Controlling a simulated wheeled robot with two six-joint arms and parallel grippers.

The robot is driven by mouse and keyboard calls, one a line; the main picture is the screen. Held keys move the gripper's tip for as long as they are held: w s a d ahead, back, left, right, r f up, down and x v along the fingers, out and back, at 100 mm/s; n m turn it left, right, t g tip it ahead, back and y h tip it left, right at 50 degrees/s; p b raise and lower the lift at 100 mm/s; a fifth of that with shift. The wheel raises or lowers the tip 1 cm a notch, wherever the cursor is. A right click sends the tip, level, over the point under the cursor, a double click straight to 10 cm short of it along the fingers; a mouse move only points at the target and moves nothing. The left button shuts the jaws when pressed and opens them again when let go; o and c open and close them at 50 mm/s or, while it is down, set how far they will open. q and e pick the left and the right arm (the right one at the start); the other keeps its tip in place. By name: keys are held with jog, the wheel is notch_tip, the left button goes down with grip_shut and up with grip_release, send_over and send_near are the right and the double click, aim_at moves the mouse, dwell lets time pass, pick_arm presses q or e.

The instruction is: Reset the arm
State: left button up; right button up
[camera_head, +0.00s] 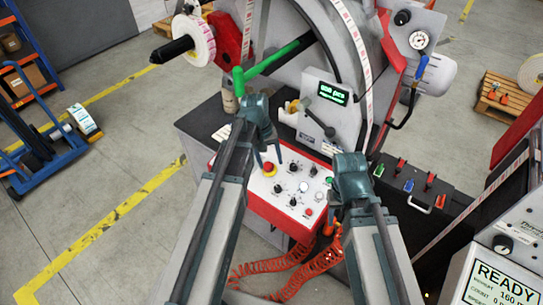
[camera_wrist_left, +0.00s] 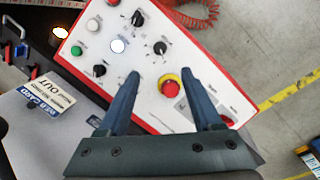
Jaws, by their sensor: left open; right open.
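A green arm (camera_head: 275,62) slants across the front of the machine, with a short stub at its lower left end. My left gripper (camera_head: 269,160) is open, with its fingers over the white control panel (camera_head: 289,203), well below the green arm. A red emergency stop button on a yellow base (camera_head: 268,169) appears between those fingers. In the left wrist view, my left gripper (camera_wrist_left: 161,75) has its fingers apart, and the red button (camera_wrist_left: 170,88) shows between them; I cannot tell the gap to the panel. My right gripper (camera_head: 345,215) is open at the panel's right edge, its fingertips partly hidden.
A label roll (camera_head: 194,41) sits on a black spindle at the upper left. The green-lit display (camera_head: 332,93) stands behind the panel. A black box with coloured switches (camera_head: 409,186) is at the right. Orange coiled hoses (camera_head: 285,268) hang below. A blue cart (camera_head: 50,150) stands far left.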

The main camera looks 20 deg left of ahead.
pick_arm(q)
jog(key=s+d+f+m+y+b, duration=0.2)
jog(key=s+d+f+m+y, duration=0.1)
jog(key=s+d+m, duration=0.6)
jog(key=s+d, duration=0.4)
jog(key=s, duration=0.1)
jog(key=shift+s+b, duration=0.35)
jog(key=shift+s, duration=0.05)
pick_arm(e)
notch_tip(320, 180, down, 3)
jog(key=shift+r, duration=0.15)
jog(key=shift+a, duration=0.1)
